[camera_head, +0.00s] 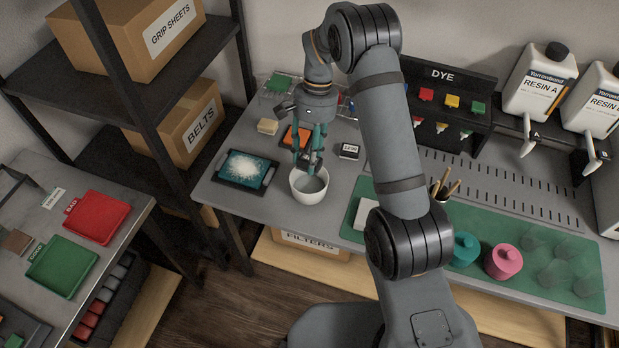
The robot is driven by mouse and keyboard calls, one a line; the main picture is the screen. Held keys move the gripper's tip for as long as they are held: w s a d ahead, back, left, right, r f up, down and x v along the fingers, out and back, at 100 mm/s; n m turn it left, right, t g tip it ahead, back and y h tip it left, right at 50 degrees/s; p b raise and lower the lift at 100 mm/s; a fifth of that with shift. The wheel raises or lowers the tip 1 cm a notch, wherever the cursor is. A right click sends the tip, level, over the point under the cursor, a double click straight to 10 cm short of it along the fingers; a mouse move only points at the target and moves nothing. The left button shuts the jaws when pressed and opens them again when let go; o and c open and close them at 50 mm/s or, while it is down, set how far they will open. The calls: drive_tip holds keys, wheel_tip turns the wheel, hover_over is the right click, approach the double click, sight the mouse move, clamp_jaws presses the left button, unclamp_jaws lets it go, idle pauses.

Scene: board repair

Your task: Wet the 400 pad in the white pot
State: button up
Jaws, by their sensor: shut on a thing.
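The white pot (309,196) stands on the grey worktop, left of my arm, with its round opening facing up. My gripper (312,168) points down with its teal fingers at the pot's opening. It is shut on a small dark thing that looks like a pad, mostly hidden by the fingers. I cannot read a 400 label on it, or tell whether it touches the inside of the pot.
A dark tablet-like panel (246,170) lies left of the pot. An orange item (290,136), a beige block (267,127) and a dark labelled block (349,152) lie behind it. A white block (364,214) and the green mat (470,212) are to the right.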

sight(307, 161)
drive_tip(key=shift+r, duration=0.1)
wheel_tip(307, 161, up, 4)
drive_tip(key=p, duration=0.3)
idle(0.3)
idle(0.6)
